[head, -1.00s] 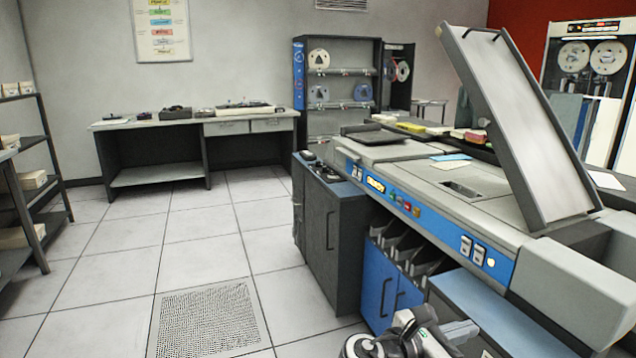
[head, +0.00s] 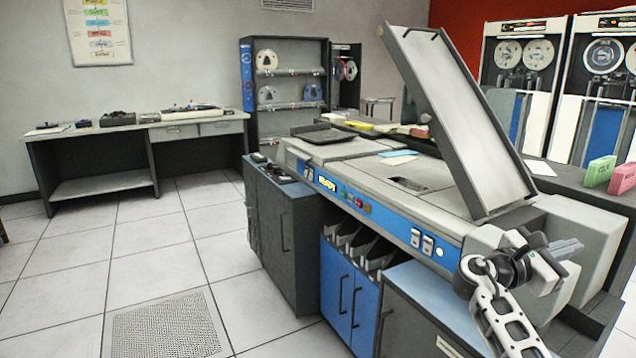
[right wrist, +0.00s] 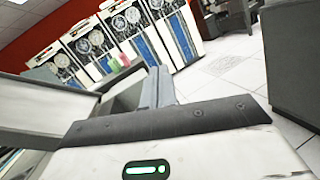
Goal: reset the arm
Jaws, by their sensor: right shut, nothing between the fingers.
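My right gripper (head: 570,247) is at the right of the head view, in front of the machine's right end. It is shut and empty, with its fingers pointing right. My white and black right arm (head: 505,315) rises to it from the bottom edge. In the right wrist view my gripper's white housing with a green light (right wrist: 145,170) fills the lower part, and the grey fingers (right wrist: 158,88) show beyond it. My left gripper is not in view.
The large card machine (head: 385,220) with a blue control strip and a raised slanted chute (head: 460,120) stands beside my right arm. Green and pink card boxes (head: 612,175) sit at the right. Open tiled floor (head: 160,245) lies left. A desk (head: 140,135) and tape shelf (head: 290,95) stand behind.

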